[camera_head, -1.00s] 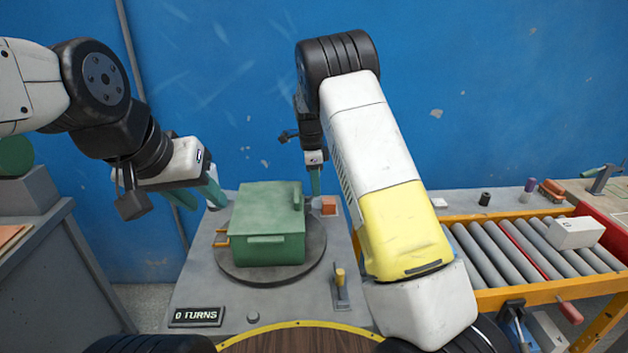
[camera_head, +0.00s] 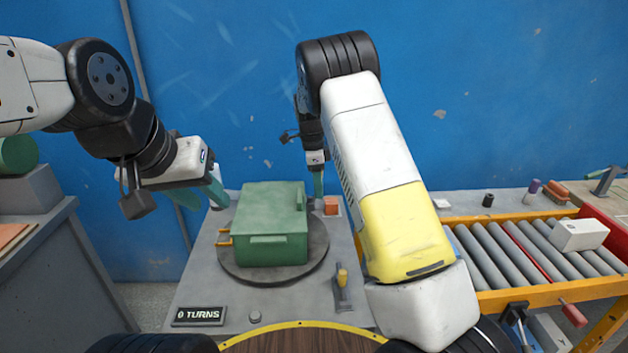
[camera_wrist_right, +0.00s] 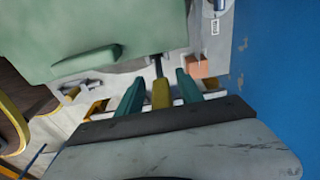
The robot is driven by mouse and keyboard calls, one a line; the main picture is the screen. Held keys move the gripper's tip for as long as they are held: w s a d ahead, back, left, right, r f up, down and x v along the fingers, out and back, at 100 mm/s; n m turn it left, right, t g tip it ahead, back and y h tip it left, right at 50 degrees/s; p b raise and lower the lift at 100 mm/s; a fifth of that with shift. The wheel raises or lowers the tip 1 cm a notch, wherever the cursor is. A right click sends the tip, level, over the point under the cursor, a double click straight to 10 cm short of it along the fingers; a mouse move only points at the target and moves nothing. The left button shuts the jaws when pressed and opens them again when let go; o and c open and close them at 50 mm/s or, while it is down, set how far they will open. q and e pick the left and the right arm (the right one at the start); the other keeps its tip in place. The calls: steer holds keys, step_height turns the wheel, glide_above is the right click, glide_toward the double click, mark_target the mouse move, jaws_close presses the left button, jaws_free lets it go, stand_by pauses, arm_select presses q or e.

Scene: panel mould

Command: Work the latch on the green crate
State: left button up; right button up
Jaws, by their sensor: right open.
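The green crate (camera_head: 268,228) sits closed on a round grey turntable (camera_head: 275,280) in the head view. It also fills the upper left of the right wrist view (camera_wrist_right: 90,35). My right gripper (camera_head: 318,188) is at the crate's far right edge. In the right wrist view its two teal fingers (camera_wrist_right: 158,90) stand apart, on either side of a yellow handle (camera_wrist_right: 161,94) on a dark stem. Gaps show beside the handle. In the head view this handle cannot be made out. My left gripper (camera_head: 203,196) hangs open and empty left of the crate.
A yellow-topped lever (camera_head: 342,283) stands right of the turntable. An orange block (camera_head: 331,206) lies behind it. A roller conveyor (camera_head: 510,250) with a white box (camera_head: 579,234) is at right.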

step_height(320, 180, up, 8)
steer(key=shift+a+f, duration=0.2)
steer(key=shift+a, duration=0.2)
stand_by(0.4)
